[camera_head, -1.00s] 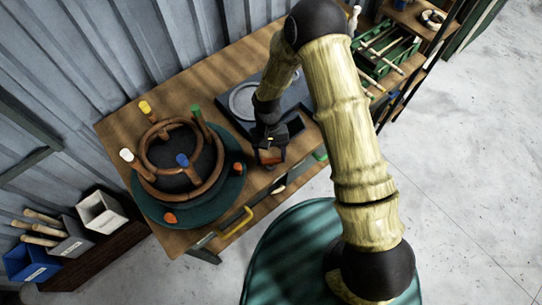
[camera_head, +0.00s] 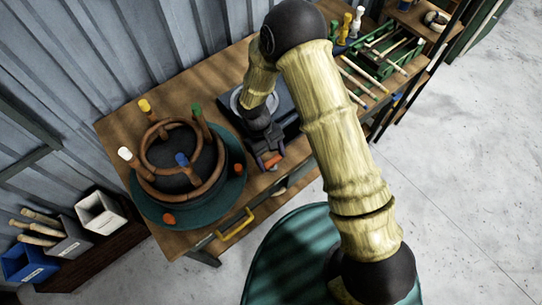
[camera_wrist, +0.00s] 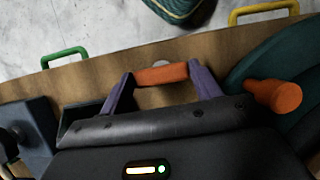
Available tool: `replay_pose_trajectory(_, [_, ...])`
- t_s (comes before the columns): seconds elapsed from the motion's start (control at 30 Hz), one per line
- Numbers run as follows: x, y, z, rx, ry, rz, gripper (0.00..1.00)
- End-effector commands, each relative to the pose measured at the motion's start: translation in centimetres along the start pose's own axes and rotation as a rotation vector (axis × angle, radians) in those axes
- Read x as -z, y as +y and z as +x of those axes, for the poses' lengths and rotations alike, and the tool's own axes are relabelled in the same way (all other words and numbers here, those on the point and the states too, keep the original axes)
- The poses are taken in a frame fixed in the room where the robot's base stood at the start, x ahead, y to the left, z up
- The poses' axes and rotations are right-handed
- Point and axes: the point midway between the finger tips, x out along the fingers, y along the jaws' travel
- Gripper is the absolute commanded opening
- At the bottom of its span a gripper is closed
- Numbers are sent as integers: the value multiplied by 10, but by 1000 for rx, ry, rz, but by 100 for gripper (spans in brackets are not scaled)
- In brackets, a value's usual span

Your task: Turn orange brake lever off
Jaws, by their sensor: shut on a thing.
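The orange brake lever (camera_wrist: 162,75) shows in the wrist view as an orange bar lying across the space between my two purple fingertips. My gripper (camera_wrist: 161,78) is shut on it, with one finger at each end of the bar. In the head view my gripper (camera_head: 270,161) is low over the front part of the wooden table, just right of the teal turntable. The lever's mount is hidden by the gripper body in the wrist view, so its exact angle is hard to tell.
The teal turntable (camera_head: 155,213) bears a brown ring form with coloured pegs. Its orange knob (camera_wrist: 275,95) is close to my gripper. A yellow handle (camera_head: 235,223) and a green handle (camera_wrist: 64,55) are at the table's front edge. A grey round plate lies behind my wrist.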

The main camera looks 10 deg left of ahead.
Motion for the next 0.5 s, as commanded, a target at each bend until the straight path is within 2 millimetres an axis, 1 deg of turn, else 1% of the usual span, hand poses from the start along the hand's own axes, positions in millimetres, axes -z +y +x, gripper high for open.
replay_pose_trajectory(0.27, [2, 0, -2, -1, 8, -2, 41])
replay_pose_trajectory(0.3, [2, 0, -2, -1, 8, -2, 68])
replay_pose_trajectory(0.4, [2, 0, -2, -1, 6, -1, 85])
replay_pose_trajectory(0.5, [1, 0, -1, -1, 4, -1, 85])
